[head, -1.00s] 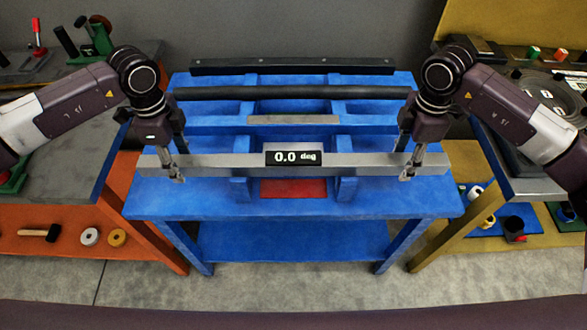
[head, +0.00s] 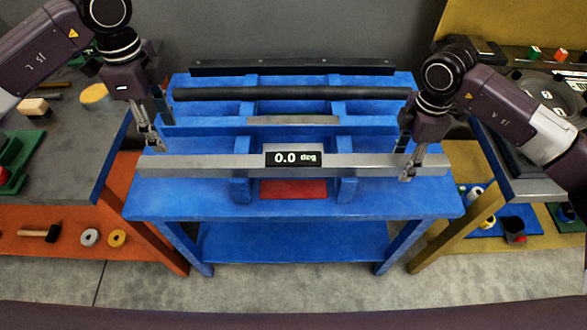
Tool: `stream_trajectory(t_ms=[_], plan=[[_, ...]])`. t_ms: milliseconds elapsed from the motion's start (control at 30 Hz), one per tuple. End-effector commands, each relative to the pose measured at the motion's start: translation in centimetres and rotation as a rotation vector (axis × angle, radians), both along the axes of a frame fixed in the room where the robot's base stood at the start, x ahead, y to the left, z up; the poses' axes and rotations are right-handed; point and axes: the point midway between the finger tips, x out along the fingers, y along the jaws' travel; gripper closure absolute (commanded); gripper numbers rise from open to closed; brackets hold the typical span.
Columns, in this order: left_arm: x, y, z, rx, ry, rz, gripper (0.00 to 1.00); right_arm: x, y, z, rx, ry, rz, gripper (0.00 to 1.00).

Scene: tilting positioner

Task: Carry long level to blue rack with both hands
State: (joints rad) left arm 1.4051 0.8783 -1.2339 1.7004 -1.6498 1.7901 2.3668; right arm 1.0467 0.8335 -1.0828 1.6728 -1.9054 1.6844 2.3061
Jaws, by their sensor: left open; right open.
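The long level (head: 215,166) is a grey metal bar with a black display reading 0.0 deg. It lies across the front of the blue rack (head: 300,207), over the rack's front supports. My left gripper (head: 155,142) is open and empty, raised above and behind the level's left end, apart from it. My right gripper (head: 409,165) is open at the level's right end, with its fingers down around or beside the bar; I cannot tell whether they touch it.
Behind the level on the rack lie a short grey bar (head: 293,119), a black round bar (head: 290,93) and a dark long bar (head: 290,67). A red plate (head: 293,189) is under the level. Benches flank the rack, the left one with an orange lower shelf (head: 70,262).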

Motion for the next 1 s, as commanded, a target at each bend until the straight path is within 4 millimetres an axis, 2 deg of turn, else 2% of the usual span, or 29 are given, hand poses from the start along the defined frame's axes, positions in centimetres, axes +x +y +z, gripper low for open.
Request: stream_trajectory(t_ms=[167,400,600,767,1000], plan=[[0.0,0.0,0.2,0.0,0.0,0.0,0.54,0.2,0.0,2.3,0.001,-0.006,0.001,0.54],[0.0,0.0,0.1,0.0,0.0,0.0,0.54,0.2,0.0,7.5,0.001,-0.005,-0.001,0.54],[0.0,0.0,0.1,0.0,0.0,0.0,0.54,0.1,0.0,10.6,0.0,-0.003,0.0,0.54],[0.0,0.0,0.1,0.0,0.0,0.0,0.54,0.1,0.0,11.8,0.0,-0.001,0.0,0.54],[0.0,0.0,0.1,0.0,0.0,0.0,0.54,0.1,0.0,11.9,0.0,0.0,0.0,0.54]])
